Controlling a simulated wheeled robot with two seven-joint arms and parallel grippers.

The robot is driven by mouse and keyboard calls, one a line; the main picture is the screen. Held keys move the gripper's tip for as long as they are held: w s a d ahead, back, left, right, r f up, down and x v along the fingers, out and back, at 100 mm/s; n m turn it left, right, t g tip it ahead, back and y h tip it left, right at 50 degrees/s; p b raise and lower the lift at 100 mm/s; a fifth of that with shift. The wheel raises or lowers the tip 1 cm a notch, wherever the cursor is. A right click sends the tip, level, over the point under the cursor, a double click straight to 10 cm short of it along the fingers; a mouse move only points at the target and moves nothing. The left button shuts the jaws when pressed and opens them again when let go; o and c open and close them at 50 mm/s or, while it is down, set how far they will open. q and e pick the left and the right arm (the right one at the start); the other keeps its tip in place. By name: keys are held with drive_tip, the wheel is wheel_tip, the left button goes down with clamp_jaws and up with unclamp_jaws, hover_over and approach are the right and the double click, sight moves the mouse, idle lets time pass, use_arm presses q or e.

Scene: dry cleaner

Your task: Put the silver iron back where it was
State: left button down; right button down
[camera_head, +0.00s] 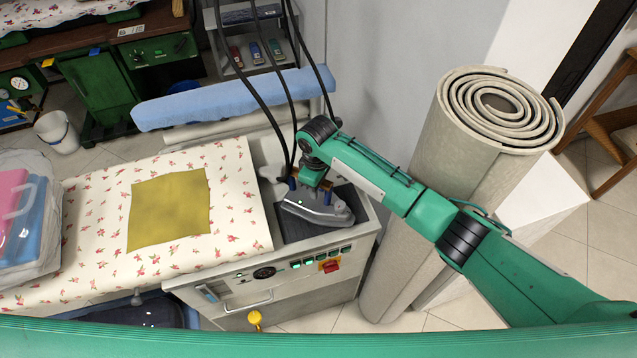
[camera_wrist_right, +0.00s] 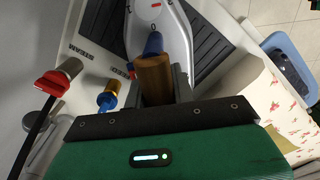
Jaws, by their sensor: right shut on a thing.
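The silver iron (camera_head: 318,208) is on or just above the dark ribbed rest pad (camera_head: 291,229) at the right end of the ironing station; I cannot tell whether it touches. In the right wrist view the iron (camera_wrist_right: 169,22) lies over the ribbed pad (camera_wrist_right: 208,52). My right gripper (camera_head: 312,175) is shut on the iron's brown handle, and the handle (camera_wrist_right: 153,76) shows between the fingers in the right wrist view (camera_wrist_right: 156,88). My left gripper is not in view.
The flowered ironing board (camera_head: 225,185) with a mustard cloth (camera_head: 168,208) lies left of the pad. Black hoses hang above the iron. A control panel (camera_head: 305,268) runs along the front. A rolled carpet (camera_head: 440,170) stands close on the right, under my right arm.

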drive_tip(key=shift+w+a+f, duration=0.1)
drive_tip(key=shift+f, duration=0.15)
drive_tip(key=shift+r, duration=0.1)
drive_tip(key=c, duration=1.6)
unclamp_jaws()
drive_tip(key=shift+f, duration=0.4)
drive_tip(key=o, duration=0.4)
drive_tip(key=shift+s, duration=0.25)
drive_tip(key=shift+o, duration=0.2)
drive_tip(key=shift+r, duration=0.1)
